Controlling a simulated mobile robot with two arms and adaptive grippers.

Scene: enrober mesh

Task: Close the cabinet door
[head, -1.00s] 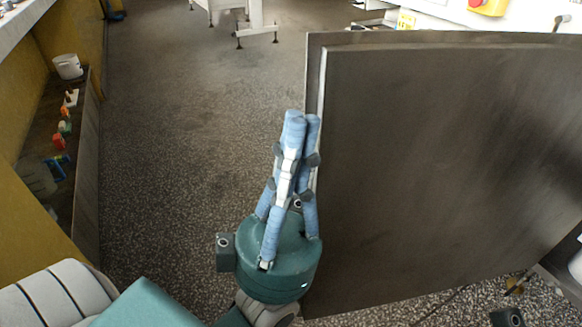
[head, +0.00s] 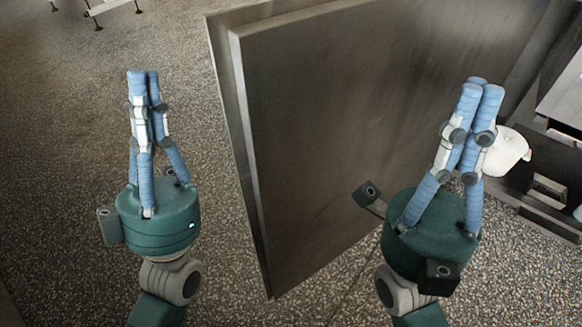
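The cabinet door (head: 330,130) is a large dark metal panel standing open in the middle of the head view, with its free edge toward the left. My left gripper (head: 143,75) is left of that edge, over the floor and apart from the door, its blue fingers together and nothing seen between them. My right gripper (head: 482,88) is in front of the door's right part, its fingers also together and apparently empty. I cannot tell whether it touches the door. The cabinet's dark interior (head: 550,160) shows at the right edge, partly hidden by the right gripper.
A white rounded object (head: 508,150) is just right of my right gripper, at the cabinet opening. The speckled floor (head: 60,150) is clear on the left. White legs of equipment (head: 108,8) stand at the far upper left.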

